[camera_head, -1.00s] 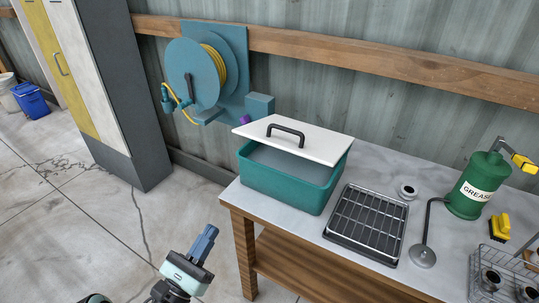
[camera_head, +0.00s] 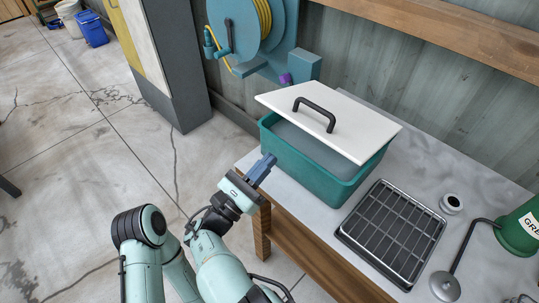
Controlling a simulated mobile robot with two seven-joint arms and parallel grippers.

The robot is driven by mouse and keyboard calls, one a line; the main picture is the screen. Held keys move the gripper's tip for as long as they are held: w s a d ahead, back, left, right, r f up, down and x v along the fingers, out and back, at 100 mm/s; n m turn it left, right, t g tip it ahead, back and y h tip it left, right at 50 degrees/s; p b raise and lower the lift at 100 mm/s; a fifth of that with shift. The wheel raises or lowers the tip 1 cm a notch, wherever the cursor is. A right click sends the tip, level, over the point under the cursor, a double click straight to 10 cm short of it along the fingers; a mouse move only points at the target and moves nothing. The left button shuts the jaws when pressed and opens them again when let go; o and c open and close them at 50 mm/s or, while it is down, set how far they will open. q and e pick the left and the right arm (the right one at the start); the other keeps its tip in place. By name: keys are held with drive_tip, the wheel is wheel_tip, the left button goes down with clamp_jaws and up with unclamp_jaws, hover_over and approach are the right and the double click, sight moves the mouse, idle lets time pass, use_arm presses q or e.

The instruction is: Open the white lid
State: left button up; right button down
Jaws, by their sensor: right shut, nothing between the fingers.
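The white lid (camera_head: 350,118) with a black bar handle (camera_head: 315,113) lies over the teal bin (camera_head: 310,177) at the left end of the workbench. It sits tilted or offset, so a strip of the bin's grey inside (camera_head: 320,150) shows below its front edge. My right gripper (camera_head: 264,166) is just in front of the bin's near left side, by the bench edge and below the lid. Its blue fingers are shut with nothing between them. I cannot tell whether it touches the bin. My left gripper is not in view.
A hose reel (camera_head: 245,30) hangs on the wall behind. The floor to the left is mostly clear.

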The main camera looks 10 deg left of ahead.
sight(296, 124)
drive_tip(key=x, duration=0.3)
drive_tip(key=r+x, duration=0.1)
drive_tip(key=x, duration=0.5)
drive_tip(key=shift+s+r, duration=0.15)
drive_tip(key=shift+r, duration=0.25)
drive_tip(key=shift+d+r, duration=0.1)
drive_tip(key=shift+r, duration=0.5)
